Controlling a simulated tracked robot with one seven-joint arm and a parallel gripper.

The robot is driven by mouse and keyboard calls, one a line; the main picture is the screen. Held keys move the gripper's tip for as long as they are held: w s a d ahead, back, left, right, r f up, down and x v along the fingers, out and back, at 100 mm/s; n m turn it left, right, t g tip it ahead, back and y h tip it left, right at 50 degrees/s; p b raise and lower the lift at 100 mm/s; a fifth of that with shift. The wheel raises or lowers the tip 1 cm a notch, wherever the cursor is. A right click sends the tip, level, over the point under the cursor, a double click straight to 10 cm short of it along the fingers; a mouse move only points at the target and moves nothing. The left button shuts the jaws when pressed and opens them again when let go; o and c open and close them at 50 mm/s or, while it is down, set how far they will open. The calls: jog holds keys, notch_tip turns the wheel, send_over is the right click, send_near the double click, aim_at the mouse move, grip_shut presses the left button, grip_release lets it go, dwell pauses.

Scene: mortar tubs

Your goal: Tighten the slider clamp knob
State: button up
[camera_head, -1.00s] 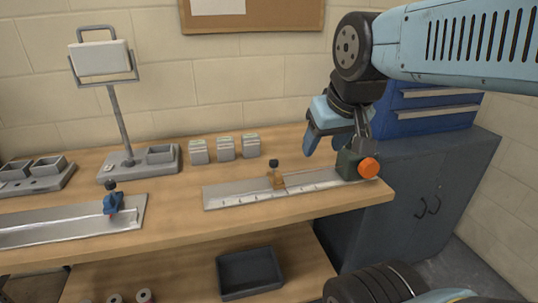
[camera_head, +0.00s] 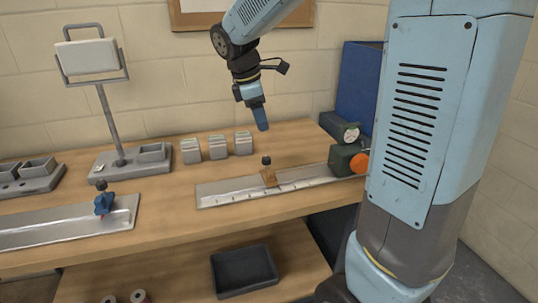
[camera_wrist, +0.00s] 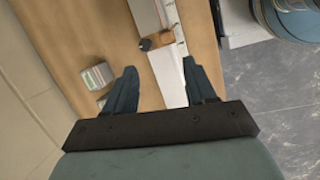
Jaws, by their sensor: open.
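The slider clamp is a small orange-tan block (camera_head: 269,178) with a black knob (camera_head: 266,161) on top. It sits on a long metal rail with scale marks (camera_head: 225,192) on the wooden bench. My gripper (camera_head: 261,120) hangs in the air above and behind the slider, pointing down, apart from it. In the wrist view my gripper (camera_wrist: 158,80) has its two blue fingers spread with nothing between them. There the black knob (camera_wrist: 146,44) and tan slider (camera_wrist: 160,40) lie beyond the fingertips, roughly between them.
A dark green block with an orange knob (camera_head: 362,163) stands at the rail's right end, near a grey dial unit (camera_head: 350,132). Several small pale blocks (camera_head: 217,147) stand behind the rail. A second rail with a blue slider (camera_head: 104,203) lies to the left. My arm hides the right side.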

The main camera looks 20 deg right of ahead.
aim_at(266, 157)
jog(key=w+a+f+n+h, duration=0.1)
jog(key=w+a+f+n, duration=0.1)
jog(key=w+f+n, duration=0.3)
jog(key=shift+m+g, duration=0.3)
jog(key=shift+g, duration=0.1)
jog(key=x, duration=0.8)
jog(key=w+x, duration=0.1)
jog(key=x, duration=0.3)
jog(key=shift+d+f, duration=0.2)
jog(key=shift+d, duration=0.1)
jog(key=shift+c, duration=0.2)
